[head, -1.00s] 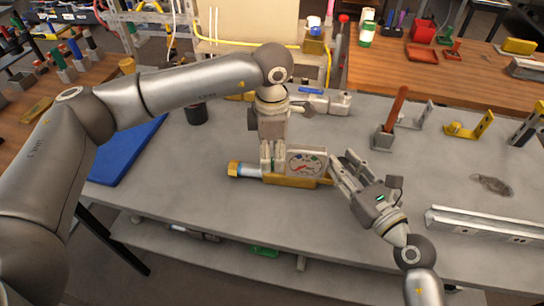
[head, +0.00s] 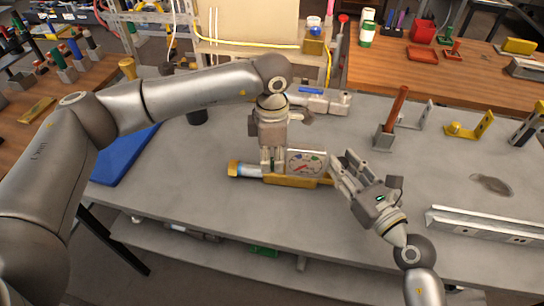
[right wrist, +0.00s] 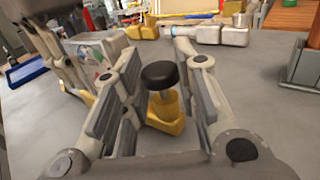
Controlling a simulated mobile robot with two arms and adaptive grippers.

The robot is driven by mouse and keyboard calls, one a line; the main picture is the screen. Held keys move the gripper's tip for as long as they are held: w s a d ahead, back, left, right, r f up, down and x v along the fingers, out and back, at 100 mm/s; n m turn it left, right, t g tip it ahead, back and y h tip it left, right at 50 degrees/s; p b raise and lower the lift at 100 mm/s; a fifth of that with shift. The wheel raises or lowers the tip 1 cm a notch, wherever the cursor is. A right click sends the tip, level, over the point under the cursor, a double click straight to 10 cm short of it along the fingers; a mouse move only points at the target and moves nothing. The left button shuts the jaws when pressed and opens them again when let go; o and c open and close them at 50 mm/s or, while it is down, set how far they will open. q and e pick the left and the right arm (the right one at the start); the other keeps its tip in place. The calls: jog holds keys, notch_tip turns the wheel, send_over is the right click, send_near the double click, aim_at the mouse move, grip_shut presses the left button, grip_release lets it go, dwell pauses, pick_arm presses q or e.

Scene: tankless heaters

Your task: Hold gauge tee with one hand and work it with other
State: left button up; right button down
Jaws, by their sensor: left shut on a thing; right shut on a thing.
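The gauge tee (head: 292,181) is a yellow brass body with a boxy white-faced gauge (head: 307,162), lying lengthwise near the front of the grey bench. Its gauge leans back. My left gripper (head: 272,165) points down from above and is shut on the tee beside the gauge. My right gripper (head: 338,174) comes from the lower right and is shut on the tee's right end. In the right wrist view, a black round knob (right wrist: 160,75) on a yellow stem (right wrist: 163,104) stands between its fingers. The finger contact there is hard to see.
On the bench's right are a grey block with a brown handle (head: 392,118), a yellow bracket (head: 470,127) and a long metal rail (head: 488,225). A blue mat (head: 122,158) lies left. The grey bench top (head: 200,220) is clear in front of the tee.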

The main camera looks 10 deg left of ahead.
aim_at(272, 161)
pick_arm(q)
jog(key=shift+m, duration=3)
jog(key=o, duration=1.1)
jog(key=shift+c, duration=0.2)
notch_tip(272, 161, up, 12)
